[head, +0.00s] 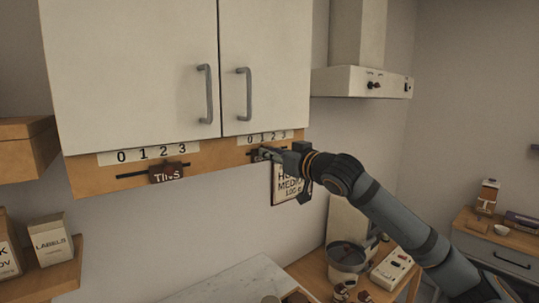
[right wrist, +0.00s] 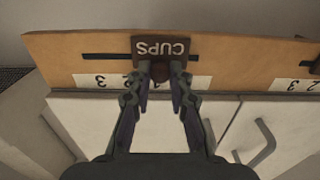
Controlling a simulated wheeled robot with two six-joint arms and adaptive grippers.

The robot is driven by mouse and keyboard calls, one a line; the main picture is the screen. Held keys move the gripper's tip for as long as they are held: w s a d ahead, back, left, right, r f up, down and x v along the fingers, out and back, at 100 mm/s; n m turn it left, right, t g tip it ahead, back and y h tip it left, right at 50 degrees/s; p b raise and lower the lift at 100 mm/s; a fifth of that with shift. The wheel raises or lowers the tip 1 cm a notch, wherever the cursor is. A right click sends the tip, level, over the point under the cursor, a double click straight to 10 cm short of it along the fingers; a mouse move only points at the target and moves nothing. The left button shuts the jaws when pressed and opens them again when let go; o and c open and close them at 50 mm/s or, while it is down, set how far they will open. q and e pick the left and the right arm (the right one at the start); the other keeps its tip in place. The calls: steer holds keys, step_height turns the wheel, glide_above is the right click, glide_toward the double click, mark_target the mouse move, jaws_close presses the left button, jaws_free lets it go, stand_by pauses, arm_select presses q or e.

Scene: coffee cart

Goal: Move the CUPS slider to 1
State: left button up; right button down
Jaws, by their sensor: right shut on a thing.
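The CUPS slider (right wrist: 161,45) is a dark block with white upside-down lettering in the right wrist view. It sits on a dark slot in the wooden rail (right wrist: 235,58) under the wall cabinet. My right gripper (right wrist: 161,75) is shut on the slider's knob, with a finger on each side. The CUPS number strip (right wrist: 90,81) shows a 3 to the left; my fingers cover its middle digits. The slider lines up roughly with the 1, but the exact mark is hidden. In the head view my right gripper (head: 264,154) hides most of the slider. My left gripper is not in view.
The TINS slider (head: 167,173) sits on its own slot to the left, under another 0-to-3 strip (head: 150,152). Cabinet doors (head: 135,70) with handles are above. A sign (head: 287,187) hangs just below my gripper. Shelves stand at the left, a counter below right.

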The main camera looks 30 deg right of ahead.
mark_target(267, 115)
steer(key=c, duration=1.3)
jaws_free()
steer(key=shift+d+f, duration=0.1)
steer(key=shift+d, duration=0.8)
steer(key=shift+c, duration=0.2)
steer(key=shift+o, duration=0.6)
steer(key=shift+a, duration=0.2)
steer(key=r, duration=0.6)
steer(key=a+r, duration=0.1)
steer(key=r, duration=0.3)
steer(key=shift+r, duration=0.1)
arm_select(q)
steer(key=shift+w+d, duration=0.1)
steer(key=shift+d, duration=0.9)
arm_select(e)
steer(key=shift+d, duration=0.1)
